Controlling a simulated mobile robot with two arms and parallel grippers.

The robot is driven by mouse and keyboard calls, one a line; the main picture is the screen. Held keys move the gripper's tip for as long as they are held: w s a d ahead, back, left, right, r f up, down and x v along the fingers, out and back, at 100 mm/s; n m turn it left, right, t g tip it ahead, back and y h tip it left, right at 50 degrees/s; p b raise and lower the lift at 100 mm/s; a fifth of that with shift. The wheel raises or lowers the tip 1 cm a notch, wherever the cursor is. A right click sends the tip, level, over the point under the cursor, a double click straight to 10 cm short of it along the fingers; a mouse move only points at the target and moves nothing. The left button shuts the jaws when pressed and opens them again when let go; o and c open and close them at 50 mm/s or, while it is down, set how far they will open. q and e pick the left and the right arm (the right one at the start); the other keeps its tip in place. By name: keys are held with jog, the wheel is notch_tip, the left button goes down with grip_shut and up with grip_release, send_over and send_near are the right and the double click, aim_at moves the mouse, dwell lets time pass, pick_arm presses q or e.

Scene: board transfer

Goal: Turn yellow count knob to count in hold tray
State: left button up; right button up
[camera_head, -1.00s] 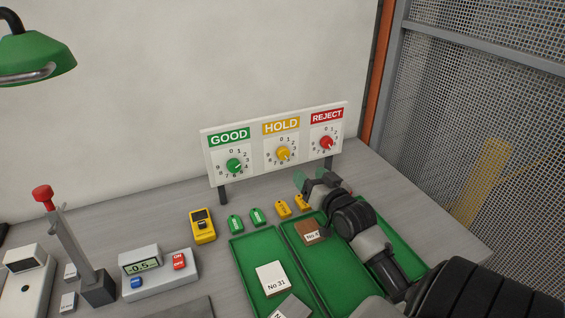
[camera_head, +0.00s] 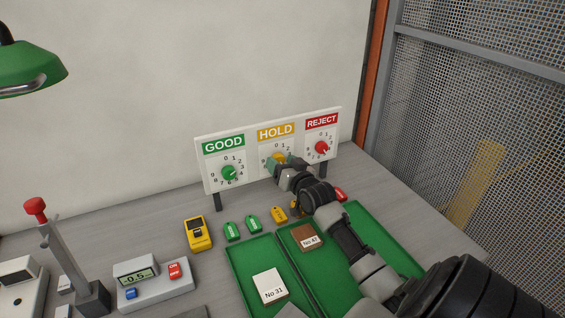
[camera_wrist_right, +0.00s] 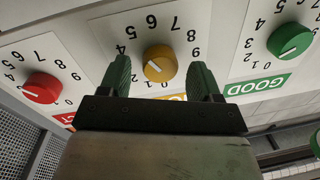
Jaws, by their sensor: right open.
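The dial panel has a yellow HOLD knob (camera_wrist_right: 160,63), with a white pointer mark and digits around it. The wrist view shows the panel upside down. My right gripper (camera_wrist_right: 161,78) is open, with one green finger on each side of the yellow knob; I cannot tell if they touch it. In the head view the right gripper (camera_head: 284,163) covers most of the HOLD dial. The middle green tray (camera_head: 322,268) holds one visible brown board labelled No 47 (camera_head: 308,237); my arm hides part of the trays. My left gripper is out of view.
The green GOOD knob (camera_head: 229,173) and red REJECT knob (camera_head: 322,147) flank the HOLD dial. A white board labelled No 31 (camera_head: 269,286) lies in the left tray (camera_head: 245,257). Green and yellow tags, a yellow device (camera_head: 197,233) and a scale display (camera_head: 138,277) stand nearby.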

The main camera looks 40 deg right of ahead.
jog(key=shift+w, duration=0.1)
jog(key=c, duration=0.9)
jog(key=shift+c, duration=0.2)
jog(key=shift+n, duration=0.3)
